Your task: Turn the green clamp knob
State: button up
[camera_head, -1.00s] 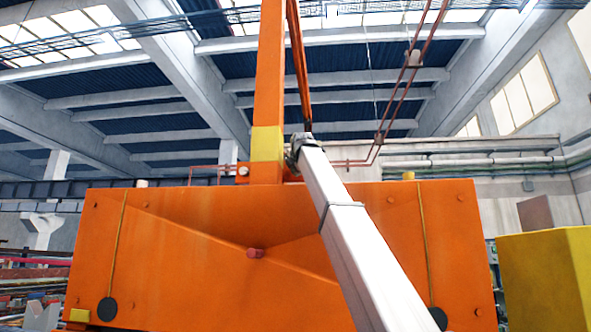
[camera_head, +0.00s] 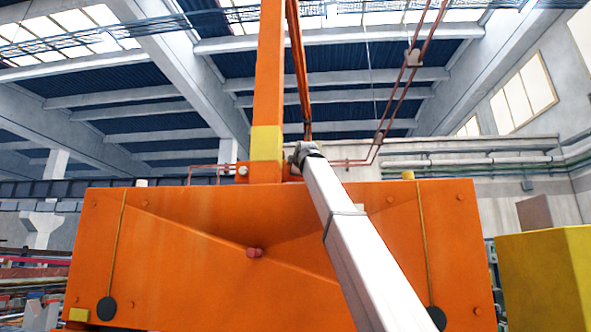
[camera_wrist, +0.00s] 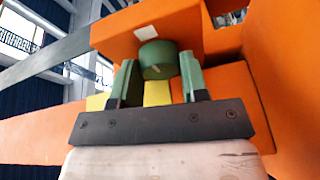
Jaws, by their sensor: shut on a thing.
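In the wrist view the green clamp knob (camera_wrist: 156,50) is a short, round, dark green cylinder on the face of an orange block (camera_wrist: 115,35). A thin mark shows on its front. My gripper (camera_wrist: 159,63) has green fingers, one on each side of the knob, and is shut on it. The dark bar of the gripper lies across the lower part of the wrist view. In the head view the knob cannot be made out; my white arm reaches up to the foot of the orange post, and its end hides what is there.
A wide orange machine body (camera_head: 180,250) fills the head view's lower middle, with a tall orange post (camera_head: 269,80) banded yellow at its foot. Red pipes (camera_head: 395,95) run at upper right. A yellow block (camera_head: 545,275) stands at the right. A small white patch (camera_wrist: 147,32) sits above the knob.

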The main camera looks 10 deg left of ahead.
jog(key=shift+f+m, duration=0.15)
jog(key=shift+m, duration=0.15)
jog(key=o, duration=0.9)
jog(key=shift+s, duration=0.1)
